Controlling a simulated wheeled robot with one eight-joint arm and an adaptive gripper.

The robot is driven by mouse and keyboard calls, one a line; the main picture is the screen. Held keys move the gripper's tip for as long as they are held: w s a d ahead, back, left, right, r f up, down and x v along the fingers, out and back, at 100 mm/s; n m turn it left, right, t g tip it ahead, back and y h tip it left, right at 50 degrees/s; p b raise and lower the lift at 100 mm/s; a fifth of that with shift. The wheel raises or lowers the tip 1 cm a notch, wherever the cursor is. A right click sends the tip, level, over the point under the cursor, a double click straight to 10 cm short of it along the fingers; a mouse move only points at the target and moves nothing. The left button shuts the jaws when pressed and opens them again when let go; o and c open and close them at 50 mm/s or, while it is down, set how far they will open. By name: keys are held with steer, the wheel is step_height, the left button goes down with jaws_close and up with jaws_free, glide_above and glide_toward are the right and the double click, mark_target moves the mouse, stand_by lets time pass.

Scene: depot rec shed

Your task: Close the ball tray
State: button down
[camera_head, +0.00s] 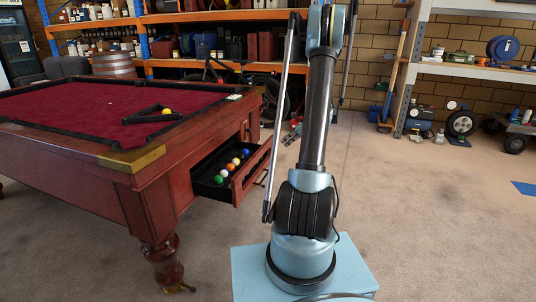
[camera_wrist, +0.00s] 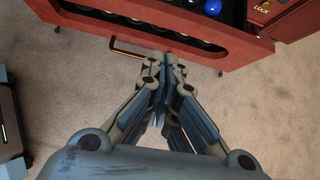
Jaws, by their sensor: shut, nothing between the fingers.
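The ball tray (camera_head: 252,175) is a dark-red wooden drawer with a black inside, pulled out from the end of the pool table (camera_head: 150,180). Several coloured balls lie in a row in it. In the wrist view its front panel (camera_wrist: 225,55) crosses the top, with a brass bar handle (camera_wrist: 128,51) at the left. My gripper (camera_wrist: 168,62) is shut and empty, its fingertips beside the handle and close to the front panel's edge. I cannot tell whether they touch it. In the head view my arm stands to the right of the tray.
Orange-beamed shelves (camera_head: 215,16) line the back wall, and another shelf unit (camera_head: 470,72) stands at the right. Carpet (camera_head: 420,220) is clear to the right of my base.

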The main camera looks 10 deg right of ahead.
steer(key=w+r+x, duration=0.1)
steer(key=x, duration=1.2)
steer(key=shift+w+a+m, duration=0.3)
steer(key=shift+w+a, duration=0.15)
steer(key=shift+a, duration=0.05)
steer(key=shift+d, duration=0.1)
